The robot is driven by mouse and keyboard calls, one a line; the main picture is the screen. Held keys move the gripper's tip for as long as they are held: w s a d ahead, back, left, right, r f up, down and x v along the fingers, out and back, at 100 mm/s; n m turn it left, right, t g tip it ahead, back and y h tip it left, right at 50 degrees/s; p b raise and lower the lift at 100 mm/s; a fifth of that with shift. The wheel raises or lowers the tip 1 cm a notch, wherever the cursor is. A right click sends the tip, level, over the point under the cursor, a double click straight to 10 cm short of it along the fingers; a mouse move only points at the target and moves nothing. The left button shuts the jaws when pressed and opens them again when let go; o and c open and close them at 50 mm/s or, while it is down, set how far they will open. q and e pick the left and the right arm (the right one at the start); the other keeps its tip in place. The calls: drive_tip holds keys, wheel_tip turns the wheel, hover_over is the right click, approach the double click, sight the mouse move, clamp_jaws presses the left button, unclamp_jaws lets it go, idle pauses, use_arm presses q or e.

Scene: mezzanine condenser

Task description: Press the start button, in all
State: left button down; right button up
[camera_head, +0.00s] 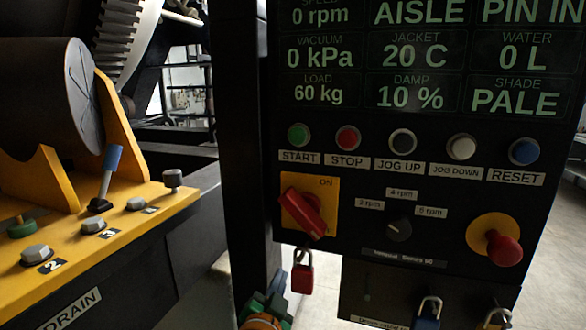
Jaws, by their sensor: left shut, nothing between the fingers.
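The green start button (299,135) is at the left end of a row of buttons on a black control panel (345,225), with a START label below it. My left gripper (266,300) shows only in part at the bottom edge, well below the start button and apart from it. It is shut and empty. My right gripper is not in view. The panel's display (420,60) reads 0 rpm, 0 kPa, 20 C, 0 L, 60 kg, 10 %, AISLE, PIN IN and PALE.
Right of start are the stop (347,138), jog and reset (524,151) buttons. A red padlock (302,272) hangs near my gripper. A yellow machine deck (110,225) stands left.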

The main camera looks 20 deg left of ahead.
use_arm(q)
wheel_tip(320, 180, up, 11)
drive_tip(key=s+t, duration=0.3)
drive_tip(key=m+t, duration=0.1)
drive_tip(key=t, duration=0.6)
approach(298, 136)
drive_tip(key=s+a+r, duration=0.2)
drive_tip(key=s+r, duration=0.4)
drive_tip(key=shift+s+d+f+b, duration=0.15)
drive_tip(key=shift+d+b, duration=0.1)
drive_tip(key=shift+b, duration=0.15)
drive_tip(key=shift+w+d+b, duration=0.15)
drive_tip(key=shift+w+b, duration=0.3)
drive_tip(key=shift+w, duration=1.9)
drive_tip(key=shift+w+d+b, duration=0.15)
drive_tip(key=shift+w+b, duration=0.25)
drive_tip(key=shift+w, duration=1.95)
drive_tip(key=shift+f, duration=0.1)
